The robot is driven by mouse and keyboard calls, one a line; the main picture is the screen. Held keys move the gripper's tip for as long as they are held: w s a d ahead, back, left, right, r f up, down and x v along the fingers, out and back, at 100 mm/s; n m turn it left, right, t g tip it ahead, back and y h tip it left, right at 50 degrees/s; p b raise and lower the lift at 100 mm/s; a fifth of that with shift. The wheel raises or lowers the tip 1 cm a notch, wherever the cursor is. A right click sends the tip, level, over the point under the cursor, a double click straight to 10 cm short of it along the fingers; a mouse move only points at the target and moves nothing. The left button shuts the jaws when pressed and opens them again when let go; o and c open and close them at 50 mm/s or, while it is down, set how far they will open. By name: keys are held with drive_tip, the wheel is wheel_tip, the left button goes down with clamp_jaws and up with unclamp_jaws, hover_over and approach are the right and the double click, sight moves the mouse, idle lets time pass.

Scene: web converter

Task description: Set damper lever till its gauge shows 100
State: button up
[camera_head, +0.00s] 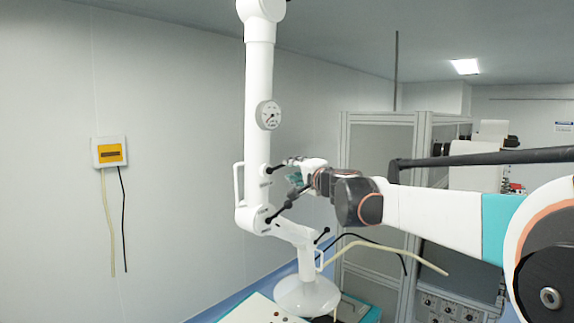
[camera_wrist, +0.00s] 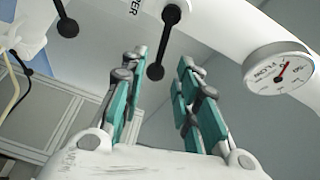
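The damper lever (camera_wrist: 164,42) is a black rod with round ends beside a label of which "PER" is readable. Its knob appears between my fingertips in the wrist view, with gaps on both sides; I cannot tell the depth. My gripper (camera_wrist: 161,62) has teal-padded fingers spread open. In the head view my gripper (camera_head: 295,178) is beside the white pipe, partly covering the levers. A round white gauge marked FLOW (camera_wrist: 280,68) has a red needle, its reading too small to tell. A gauge also shows on the pipe in the head view (camera_head: 268,115).
Another black lever (camera_wrist: 65,20) shows left in the wrist view. A lower lever (camera_head: 322,235) and white handle (camera_head: 238,183) are on the pipe (camera_head: 258,90). A glass-panelled cabinet (camera_head: 375,150) stands behind my arm. A yellow-fronted wall box (camera_head: 109,152) hangs left.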

drive_tip(key=p+x, duration=0.1)
drive_tip(key=x, duration=0.5)
drive_tip(key=shift+w+a, duration=0.1)
clamp_jaws()
